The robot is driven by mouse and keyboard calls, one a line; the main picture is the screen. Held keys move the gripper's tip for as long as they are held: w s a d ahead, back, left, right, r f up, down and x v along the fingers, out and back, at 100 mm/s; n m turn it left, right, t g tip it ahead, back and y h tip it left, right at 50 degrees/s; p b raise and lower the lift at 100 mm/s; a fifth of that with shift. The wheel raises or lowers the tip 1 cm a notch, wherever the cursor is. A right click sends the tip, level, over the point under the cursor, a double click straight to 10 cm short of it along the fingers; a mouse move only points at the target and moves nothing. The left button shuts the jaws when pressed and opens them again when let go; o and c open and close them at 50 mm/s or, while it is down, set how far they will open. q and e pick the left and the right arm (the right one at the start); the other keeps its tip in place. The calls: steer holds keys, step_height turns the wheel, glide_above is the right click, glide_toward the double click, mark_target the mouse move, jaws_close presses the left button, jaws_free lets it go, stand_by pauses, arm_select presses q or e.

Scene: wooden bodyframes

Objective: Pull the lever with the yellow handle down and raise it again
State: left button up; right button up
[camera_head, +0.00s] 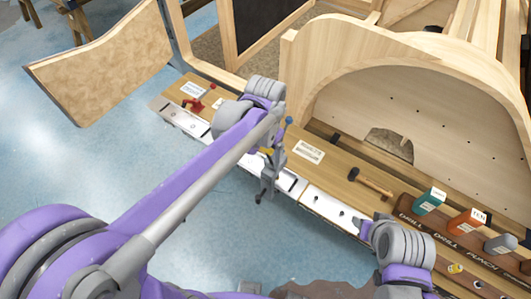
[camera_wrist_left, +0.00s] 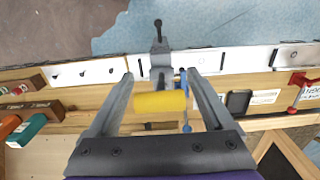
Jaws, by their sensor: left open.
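The yellow handle (camera_wrist_left: 160,101) is a short horizontal cylinder in the left wrist view. It lies between the two fingers of my left gripper (camera_wrist_left: 159,76), with a gap visible on each side. A small part of the yellow handle (camera_head: 266,150) shows in the head view, mostly hidden by my gripper and arm. My left gripper (camera_head: 270,172) is open at the front edge of the bench. A grey bracket with a black-knobbed rod (camera_wrist_left: 158,45) stands just beyond the handle.
A blue-knobbed rod (camera_wrist_left: 185,105) stands close beside the right finger. A red clamp-like part (camera_head: 204,102) is on the left of the bench (camera_head: 335,170). A hammer (camera_head: 370,182) and tool boxes (camera_head: 430,201) lie to the right. Floor in front is open.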

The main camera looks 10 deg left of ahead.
arm_select(q)
jaws_close()
stand_by(0.3)
steer(key=shift+s, duration=0.1)
steer(key=s+a+f+t+h+b, duration=0.2)
steer(key=s+f+t+b, duration=0.4)
steer(key=f+t, duration=0.4)
steer(key=shift+s+a+f+h, duration=0.15)
steer(key=shift+s+a+h, duration=0.15)
steer(key=shift+s+h, duration=0.35)
arm_select(e)
steer(key=s+f, duration=0.3)
steer(key=f, duration=0.5)
steer(key=shift+s+a+f+g, duration=0.15)
steer(key=shift+s+f+g, duration=0.1)
steer(key=shift+s+g, duration=0.05)
arm_select(q)
steer(key=shift+w+b, duration=0.15)
steer(key=shift+b, duration=0.15)
